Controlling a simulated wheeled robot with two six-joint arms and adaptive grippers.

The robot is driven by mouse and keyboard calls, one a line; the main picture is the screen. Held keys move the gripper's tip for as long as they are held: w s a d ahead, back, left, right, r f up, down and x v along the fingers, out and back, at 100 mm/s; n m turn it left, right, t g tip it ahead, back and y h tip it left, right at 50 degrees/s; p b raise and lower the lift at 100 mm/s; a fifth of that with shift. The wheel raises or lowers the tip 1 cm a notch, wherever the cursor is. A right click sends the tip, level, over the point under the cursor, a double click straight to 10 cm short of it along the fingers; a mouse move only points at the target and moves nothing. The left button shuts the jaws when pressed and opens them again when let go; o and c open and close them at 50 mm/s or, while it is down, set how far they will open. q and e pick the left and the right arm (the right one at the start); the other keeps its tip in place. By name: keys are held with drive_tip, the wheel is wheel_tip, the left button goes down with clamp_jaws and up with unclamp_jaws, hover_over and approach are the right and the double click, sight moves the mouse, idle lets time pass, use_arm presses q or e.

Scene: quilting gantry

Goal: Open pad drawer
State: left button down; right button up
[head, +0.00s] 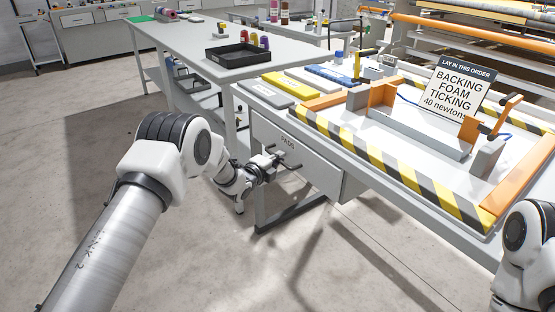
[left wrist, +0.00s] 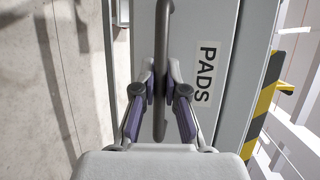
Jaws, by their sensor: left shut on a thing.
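The pad drawer (head: 318,172) is a grey front labelled PADS under the near edge of the quilting table. In the left wrist view the drawer front (left wrist: 222,55) fills the middle, with its label right of the dark bar handle (left wrist: 163,40). My left gripper (head: 279,159) is at the handle; in the left wrist view its two purple-padded fingers (left wrist: 161,88) are shut on the bar, one on each side. Whether the drawer stands slightly out from the table I cannot tell. My right gripper is out of view; only part of my right arm shows at the right edge.
The table above has a yellow-black striped edge (head: 375,155), orange clamps and a sign (head: 458,88). A yellow pad (head: 291,86) and a blue pad (head: 330,76) lie on it. A grey bench (head: 180,42) with a black tray (head: 238,56) stands behind. The floor before the drawer is clear.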

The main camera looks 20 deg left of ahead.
use_arm(q)
drive_tip(key=shift+s+a, duration=0.1)
drive_tip(key=s+a+p, duration=1)
drive_tip(key=s+a, duration=0.5)
drive_tip(key=s, duration=0.5)
drive_tip(key=shift+a, duration=0.3)
drive_tip(key=c, duration=1.2)
unclamp_jaws()
drive_tip(key=v, duration=1.2)
